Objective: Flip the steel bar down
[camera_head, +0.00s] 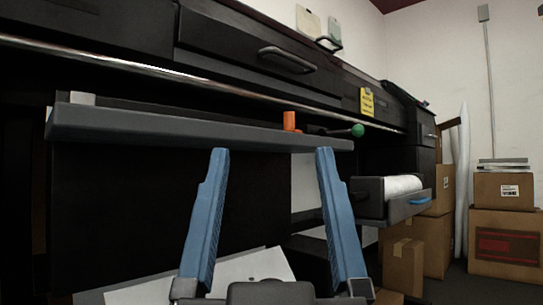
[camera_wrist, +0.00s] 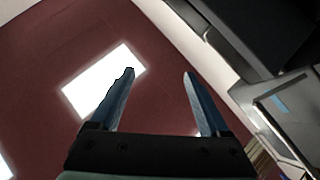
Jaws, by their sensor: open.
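The steel bar (camera_head: 140,66) is a long, thin, shiny rod. It runs along the front of the black machine in the head view, from the left edge toward the right, under the drawer-like panels. My gripper (camera_head: 272,151) has two blue fingers, spread wide with nothing between them. In the head view its fingertips appear below the bar, just under the front edge of a grey shelf. The gripper also shows open and empty in the wrist view (camera_wrist: 158,72), against a dark red ceiling with a bright light panel. I cannot make out the bar in the wrist view.
The grey shelf (camera_head: 180,126) carries an orange piece (camera_head: 290,121) and a green knob (camera_head: 357,130). An open tray (camera_head: 408,206) with a white roll juts out at right. Cardboard boxes (camera_head: 503,190) stand by the right wall. White sheets (camera_head: 250,267) lie low behind my gripper.

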